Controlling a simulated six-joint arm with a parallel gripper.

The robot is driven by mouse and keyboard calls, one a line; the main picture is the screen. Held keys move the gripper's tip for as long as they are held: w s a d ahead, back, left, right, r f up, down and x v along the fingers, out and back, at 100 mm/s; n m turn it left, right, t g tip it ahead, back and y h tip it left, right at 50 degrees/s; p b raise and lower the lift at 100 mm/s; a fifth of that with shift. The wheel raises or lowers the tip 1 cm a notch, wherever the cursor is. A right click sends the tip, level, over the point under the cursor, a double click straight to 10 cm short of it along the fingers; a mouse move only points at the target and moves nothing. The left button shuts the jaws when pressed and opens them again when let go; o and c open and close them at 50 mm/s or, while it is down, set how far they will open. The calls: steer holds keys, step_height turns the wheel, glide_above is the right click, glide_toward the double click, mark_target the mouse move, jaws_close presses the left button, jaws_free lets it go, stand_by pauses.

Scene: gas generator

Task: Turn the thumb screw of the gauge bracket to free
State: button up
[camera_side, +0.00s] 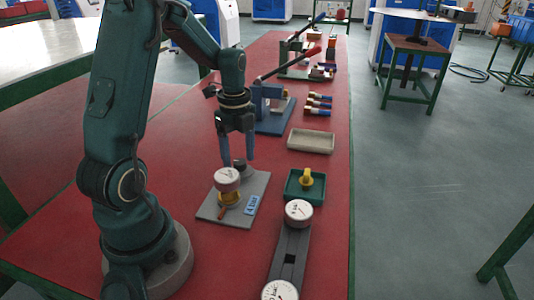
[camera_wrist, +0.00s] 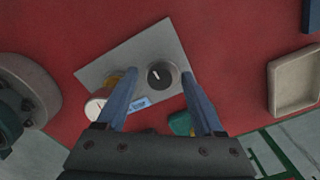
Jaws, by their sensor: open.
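The gauge bracket has a grey base plate (camera_side: 262,185), which also shows in the wrist view (camera_wrist: 103,72). On it a dark round knob with a white mark, apparently the thumb screw (camera_wrist: 160,75), sits on a grey round mount. The mark points nearly up in the wrist view. A white-faced gauge (camera_side: 227,178) stands on a brass fitting on the plate. My gripper (camera_wrist: 160,72) is open, pointing down, with its blue fingers on either side of the knob in the wrist view. Contact cannot be told; in the side view the gauge and fingers partly hide the knob.
A blue label (camera_side: 251,204) lies on the plate. To the right are a green tray (camera_side: 292,198) with a yellow part and a grey bar (camera_side: 290,245) with two gauges. An empty beige tray (camera_side: 311,141) and blue fixture (camera_side: 275,118) stand behind. Red table is clear left of the plate.

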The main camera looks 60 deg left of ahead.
steer(key=shift+c, duration=0.3)
jaws_close()
